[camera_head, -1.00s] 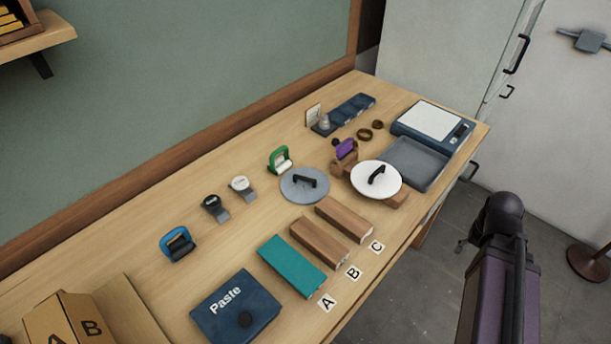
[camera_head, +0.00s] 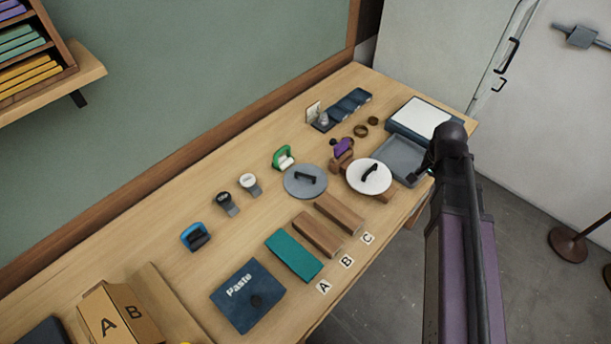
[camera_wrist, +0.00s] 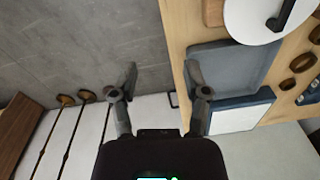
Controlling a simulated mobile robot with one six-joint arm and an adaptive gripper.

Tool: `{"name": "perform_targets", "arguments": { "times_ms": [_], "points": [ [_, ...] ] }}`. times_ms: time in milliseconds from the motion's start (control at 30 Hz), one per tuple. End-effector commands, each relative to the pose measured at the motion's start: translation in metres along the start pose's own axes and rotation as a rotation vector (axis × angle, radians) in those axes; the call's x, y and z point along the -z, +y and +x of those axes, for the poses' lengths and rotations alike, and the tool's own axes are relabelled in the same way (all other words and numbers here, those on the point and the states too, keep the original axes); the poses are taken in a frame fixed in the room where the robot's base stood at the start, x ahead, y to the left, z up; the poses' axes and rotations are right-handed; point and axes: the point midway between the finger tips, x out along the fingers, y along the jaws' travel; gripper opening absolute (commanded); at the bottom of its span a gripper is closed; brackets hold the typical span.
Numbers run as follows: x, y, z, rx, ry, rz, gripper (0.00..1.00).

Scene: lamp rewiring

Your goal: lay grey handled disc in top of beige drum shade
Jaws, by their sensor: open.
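The grey handled disc (camera_head: 292,188) lies flat on the table, with a black bar handle on top. A white disc (camera_head: 380,184) with a black handle is to its right, resting on a brown wooden piece; it also shows at the top of the wrist view (camera_wrist: 245,25). I see no beige drum shade that I can make out. My gripper (camera_head: 426,172) is beyond the table's right edge, near the tray and apart from both discs. In the wrist view its two fingers (camera_wrist: 161,78) are spread and empty.
A grey-blue tray (camera_head: 402,152) and a scale (camera_head: 422,115) are at the table's far right end. Wooden blocks (camera_head: 318,234), a teal block (camera_head: 293,255) and a Paste box (camera_head: 235,305) line the front. Rings (camera_head: 361,131) and small tools stand behind.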

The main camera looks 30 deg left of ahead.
Motion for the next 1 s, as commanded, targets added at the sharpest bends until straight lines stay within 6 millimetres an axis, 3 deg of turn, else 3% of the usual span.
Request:
{"name": "perform_targets", "arguments": {
  "times_ms": [33, 367, 700, 800, 1000],
  "points": [
    [-0.002, -0.021, -0.001, 0.0, -0.003, 0.04, 0.6],
    [-0.043, -0.13, 0.002, -0.011, -0.018, 0.374, 0.6],
    [-0.111, -0.238, 0.003, -0.029, -0.024, 0.72, 0.6],
    [-0.135, -0.265, 0.003, -0.035, -0.023, 0.815, 0.6],
    [-0.17, -0.301, 0.002, -0.044, -0.021, 0.957, 0.6]
  ]
}}
